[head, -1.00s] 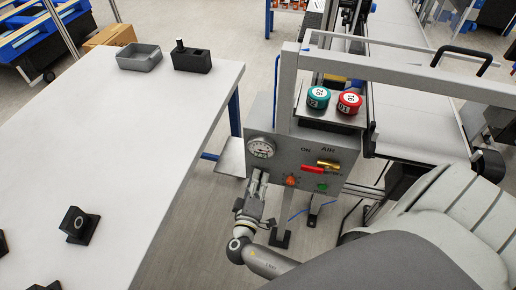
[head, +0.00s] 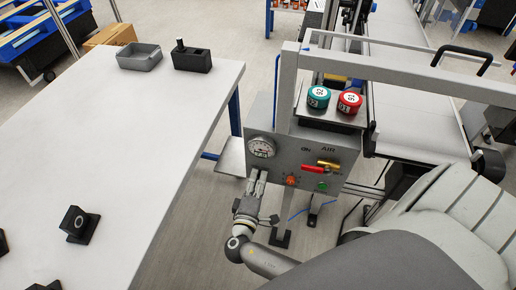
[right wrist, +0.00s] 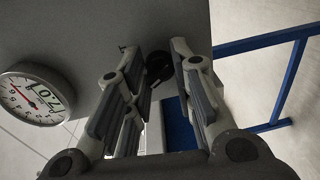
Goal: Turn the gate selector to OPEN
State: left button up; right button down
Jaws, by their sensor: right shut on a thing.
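My right gripper (head: 257,181) is at the left part of the grey control panel (head: 281,157), just below the round gauge. In the right wrist view its two fingers (right wrist: 158,78) are closed in around a small dark knob (right wrist: 158,66) on the panel face, which I take to be the gate selector. The fingers hide most of the knob, so its pointer and any OPEN marking cannot be read. In the head view the knob is hidden behind the gripper. My left gripper is not in view.
The gauge (head: 261,147) is just above my right gripper. To the right are a red-handled valve (head: 315,169), an orange knob (head: 291,180) and a green button (head: 323,186). Red (head: 349,103) and green (head: 318,97) buttons sit above. A white table (head: 130,150) stands left.

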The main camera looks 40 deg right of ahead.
jog(key=c, duration=1.2)
grip_release()
jog(key=v, duration=1.2)
jog(key=shift+r, duration=0.1)
